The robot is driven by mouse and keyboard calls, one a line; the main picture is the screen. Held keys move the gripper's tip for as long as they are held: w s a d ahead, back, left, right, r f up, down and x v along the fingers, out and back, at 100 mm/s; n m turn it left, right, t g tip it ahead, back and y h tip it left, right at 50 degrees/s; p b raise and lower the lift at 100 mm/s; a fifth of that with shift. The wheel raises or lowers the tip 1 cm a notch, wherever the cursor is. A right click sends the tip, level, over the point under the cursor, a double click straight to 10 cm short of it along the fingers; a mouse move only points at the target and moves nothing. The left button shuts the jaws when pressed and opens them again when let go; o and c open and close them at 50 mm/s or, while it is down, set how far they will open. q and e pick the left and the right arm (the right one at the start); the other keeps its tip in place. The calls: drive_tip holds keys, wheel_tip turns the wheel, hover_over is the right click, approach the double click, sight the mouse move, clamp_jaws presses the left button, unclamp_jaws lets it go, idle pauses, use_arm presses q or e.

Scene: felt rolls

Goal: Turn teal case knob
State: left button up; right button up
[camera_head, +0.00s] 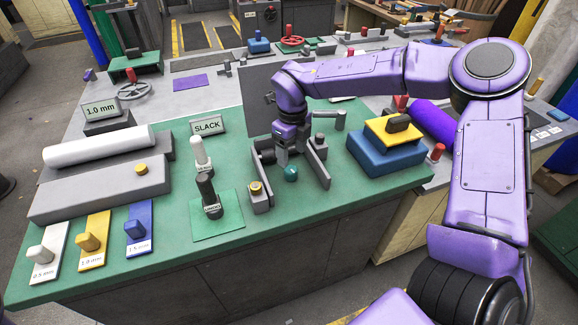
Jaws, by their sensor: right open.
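My right gripper (287,160) reaches down from the purple arm, just above and behind the teal knob. It is open; its fingertips are small and dark here, and I cannot tell whether they touch the knob. My left gripper is not in view.
A blue block with a yellow plate (381,130) stands to the right, beside a purple roll (434,122). Left of the knob are a dark-handled tool (207,192), a SLACK sign (208,124) and a white roll (99,147).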

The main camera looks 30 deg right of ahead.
sight(290, 169)
drive_tip(key=f, duration=0.3)
drive_tip(key=f+p, duration=0.1)
drive_tip(key=f, duration=0.2)
drive_tip(key=shift+w+a+f, duration=0.15)
drive_tip(key=shift+w+f, duration=0.05)
drive_tip(key=shift+f, duration=0.15)
drive_tip(key=shift+s+f, duration=0.1)
drive_tip(key=shift+f, duration=0.2)
drive_tip(key=c, duration=1.1)
drive_tip(key=shift+o, duration=0.2)
